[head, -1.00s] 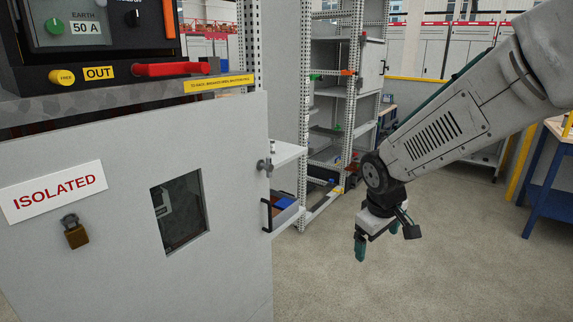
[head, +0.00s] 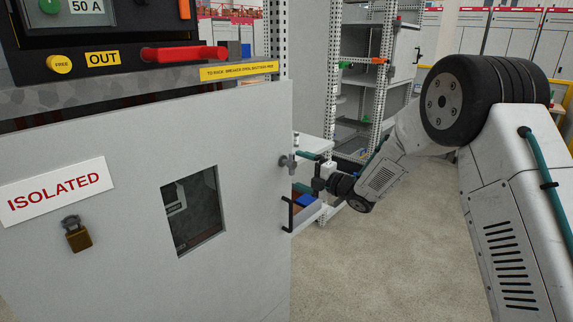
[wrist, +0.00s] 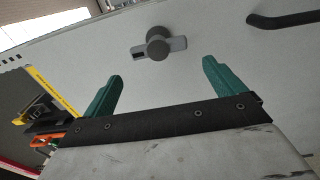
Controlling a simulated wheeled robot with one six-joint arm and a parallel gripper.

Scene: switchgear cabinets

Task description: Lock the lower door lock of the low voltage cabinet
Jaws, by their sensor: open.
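A grey door lock with a round knob and a flat bar (head: 287,162) sits at the right edge of the cabinet door (head: 130,270). In the wrist view the lock (wrist: 158,46) lies beyond my fingertips, its bar running nearly across the picture. My gripper (head: 301,171) is at the right of the lock in the head view, its teal fingers pointing at the door. It is open and empty; in the wrist view the fingers (wrist: 163,70) are apart, with the lock centred ahead of the gap. No contact with the lock shows.
A black door handle (head: 287,213) is just below the lock and shows at upper right in the wrist view (wrist: 283,20). A red handle (head: 185,53) and a yellow label (head: 240,71) are above the door. Shelving (head: 370,70) stands behind my arm. Floor at right is clear.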

